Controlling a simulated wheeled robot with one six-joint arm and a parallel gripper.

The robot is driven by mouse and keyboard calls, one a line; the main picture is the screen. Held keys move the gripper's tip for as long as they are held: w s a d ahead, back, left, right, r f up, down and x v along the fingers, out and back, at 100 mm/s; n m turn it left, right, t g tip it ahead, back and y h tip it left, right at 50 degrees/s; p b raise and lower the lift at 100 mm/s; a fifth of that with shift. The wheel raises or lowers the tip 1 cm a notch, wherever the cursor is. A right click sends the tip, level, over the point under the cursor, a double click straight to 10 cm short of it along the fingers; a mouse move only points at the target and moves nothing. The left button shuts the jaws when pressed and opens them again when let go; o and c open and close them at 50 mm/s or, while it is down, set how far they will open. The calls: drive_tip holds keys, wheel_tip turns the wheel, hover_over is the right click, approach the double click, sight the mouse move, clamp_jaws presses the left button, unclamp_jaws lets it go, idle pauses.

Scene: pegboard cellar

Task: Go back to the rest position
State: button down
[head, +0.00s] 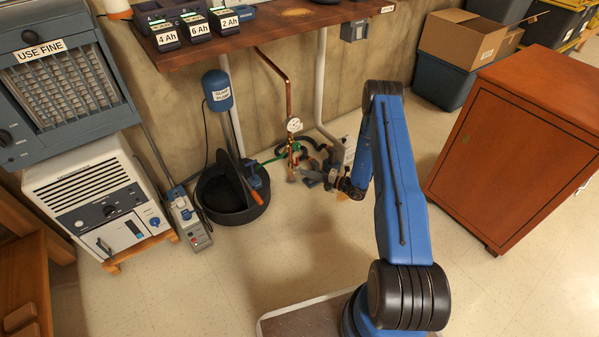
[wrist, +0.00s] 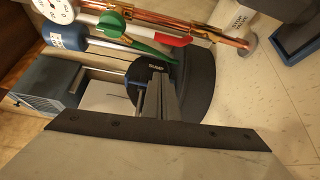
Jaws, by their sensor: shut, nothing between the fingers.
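My gripper (head: 314,179) reaches out low at the end of my blue arm, in front of the copper pipe and its valves. In the wrist view my gripper (wrist: 157,92) has its fingers together with nothing between them. Behind the fingers is a round dark part marked SUMP (wrist: 150,68). The copper pipe (head: 288,93) runs down the wall with a round white gauge (head: 293,125) on it. In the wrist view a green handle (wrist: 125,35) and a red handle (wrist: 172,40) lie beyond the fingers, apart from them as far as I can tell.
A white unit (head: 95,200) stands at the left. A wooden workbench (head: 250,38) carries labelled batteries above. A reddish wooden cabinet (head: 515,150) stands at the right. The middle floor (head: 270,265) is clear.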

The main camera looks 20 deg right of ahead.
drive_tip(key=shift+v, duration=1.5)
drive_tip(key=s+a+r+n+g, duration=0.35)
drive_tip(key=r+n, duration=0.25)
drive_tip(key=r, duration=0.4)
drive_tip(key=s+a+r+n+g+y, duration=0.1)
drive_tip(key=s+a+r+n+g, duration=0.25)
drive_tip(key=r, duration=0.75)
drive_tip(key=s+a+r+n+g, duration=0.1)
drive_tip(key=a+r+n+g, duration=0.25)
drive_tip(key=r+n, duration=0.5)
drive_tip(key=s+a+r+n+g+h, duration=0.25)
drive_tip(key=s+r+n, duration=0.25)
drive_tip(key=s+r, duration=0.4)
drive_tip(key=s+r+n+h, duration=0.5)
drive_tip(key=s+r+n, duration=0.55)
drive_tip(key=s, duration=0.55)
drive_tip(key=s+d+r+n+t+h, duration=0.3)
drive_tip(key=s+n, duration=0.2)
drive_tip(key=s, duration=0.2)
drive_tip(key=s+d+r+n+t+h, duration=0.3)
drive_tip(key=s+d+n, duration=0.1)
drive_tip(key=s, duration=0.4)
drive_tip(key=shift+s+d+r+n, duration=0.15)
drive_tip(key=shift+d+r+n, duration=0.1)
drive_tip(key=shift+d+n, duration=0.15)
drive_tip(key=shift+h, duration=0.25)
